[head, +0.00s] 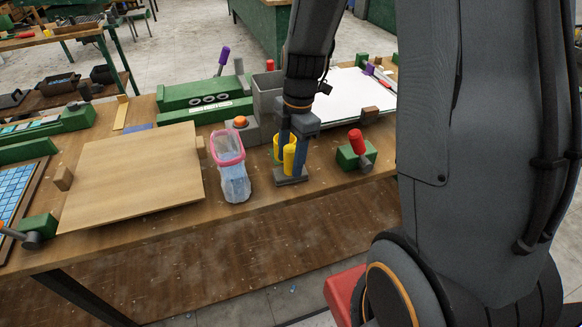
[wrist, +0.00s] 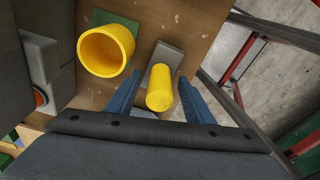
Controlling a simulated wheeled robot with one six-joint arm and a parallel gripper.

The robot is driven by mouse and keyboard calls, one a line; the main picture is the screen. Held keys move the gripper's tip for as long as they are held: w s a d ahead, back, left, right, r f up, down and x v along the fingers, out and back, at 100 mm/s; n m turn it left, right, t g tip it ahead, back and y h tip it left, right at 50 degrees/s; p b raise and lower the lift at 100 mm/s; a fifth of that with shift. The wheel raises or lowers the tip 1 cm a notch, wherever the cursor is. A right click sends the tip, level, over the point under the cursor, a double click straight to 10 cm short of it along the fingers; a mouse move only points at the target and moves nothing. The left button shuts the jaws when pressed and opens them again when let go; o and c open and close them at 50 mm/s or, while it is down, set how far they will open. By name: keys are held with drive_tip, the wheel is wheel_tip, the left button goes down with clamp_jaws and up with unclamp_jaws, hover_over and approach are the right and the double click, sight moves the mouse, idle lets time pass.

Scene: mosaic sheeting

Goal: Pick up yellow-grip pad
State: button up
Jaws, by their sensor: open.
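The yellow-grip pad has an upright yellow grip (head: 289,161) on a flat grey base (head: 291,181). It stands near the table's front edge. In the wrist view its round yellow grip (wrist: 160,90) shows end-on, with the grey base (wrist: 166,56) beyond it. My gripper (head: 292,157) points down over the pad. In the wrist view the open fingers (wrist: 159,82) stand on either side of the grip, with a gap visible on both sides. The fingers partly hide the pad in the head view.
A yellow cup (wrist: 105,51) stands close beside the pad on a green piece. A pink-rimmed clear container (head: 232,170) stands left of it, and a red-handled tool on a green block (head: 355,152) right. A wooden board (head: 135,178) covers the left side.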

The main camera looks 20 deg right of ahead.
drive_tip(key=shift+a+f, duration=0.1)
drive_tip(key=shift+f, duration=0.25)
clamp_jaws()
drive_tip(key=shift+r, duration=0.15)
wheel_tip(320, 180, up, 10)
drive_tip(key=shift+f+b, duration=0.1)
drive_tip(key=shift+b, duration=0.95)
